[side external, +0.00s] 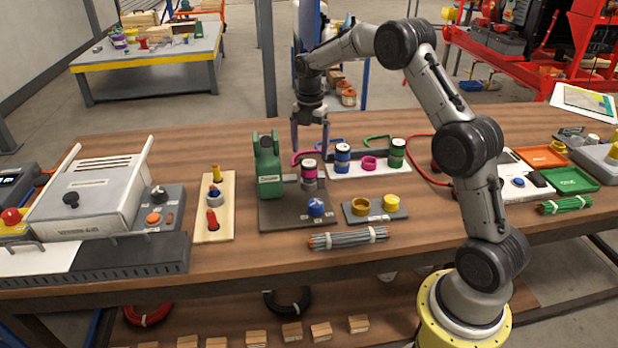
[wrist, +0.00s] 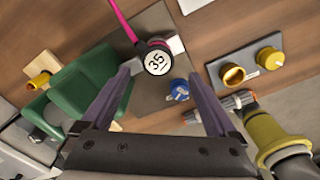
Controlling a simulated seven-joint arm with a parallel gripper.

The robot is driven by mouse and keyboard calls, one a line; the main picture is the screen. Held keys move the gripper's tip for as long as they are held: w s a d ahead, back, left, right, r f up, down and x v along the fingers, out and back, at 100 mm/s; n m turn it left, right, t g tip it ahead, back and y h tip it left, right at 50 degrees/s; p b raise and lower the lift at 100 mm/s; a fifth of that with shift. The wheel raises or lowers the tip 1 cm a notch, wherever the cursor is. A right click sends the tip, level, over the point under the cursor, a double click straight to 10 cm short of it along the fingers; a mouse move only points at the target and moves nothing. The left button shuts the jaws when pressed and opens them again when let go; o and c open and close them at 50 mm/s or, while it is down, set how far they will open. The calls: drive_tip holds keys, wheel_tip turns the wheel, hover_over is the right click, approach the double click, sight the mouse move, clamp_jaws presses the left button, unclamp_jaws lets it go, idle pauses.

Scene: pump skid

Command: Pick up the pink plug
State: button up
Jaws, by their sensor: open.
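The pink plug (side external: 309,168) stands upright on a grey fitting on the dark pump plate (side external: 280,215), beside the green pump body (side external: 268,165). A pink hose curves from it. In the wrist view the plug (wrist: 157,58) shows a white round top marked 35, with the pink hose running up from it. My gripper (side external: 310,150) points down over the plug. Its fingers are open and apart. In the wrist view the plug's top lies between and slightly beyond the fingertips (wrist: 158,74). I cannot tell whether the fingers reach down beside it.
A blue valve knob (side external: 316,207) sits in front of the plug. To the right, a white board (side external: 340,172) holds a blue plug (side external: 342,157), a pink ring (side external: 368,163) and a green plug (side external: 397,153). A plate with yellow fittings (side external: 375,210) and a grey rod bundle (side external: 348,238) lie nearer.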

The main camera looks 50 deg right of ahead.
sight(309, 163)
drive_tip(key=shift+w+f, duration=0.15)
drive_tip(key=shift+f, duration=3.4)
clamp_jaws()
drive_tip(key=shift+r, duration=0.1)
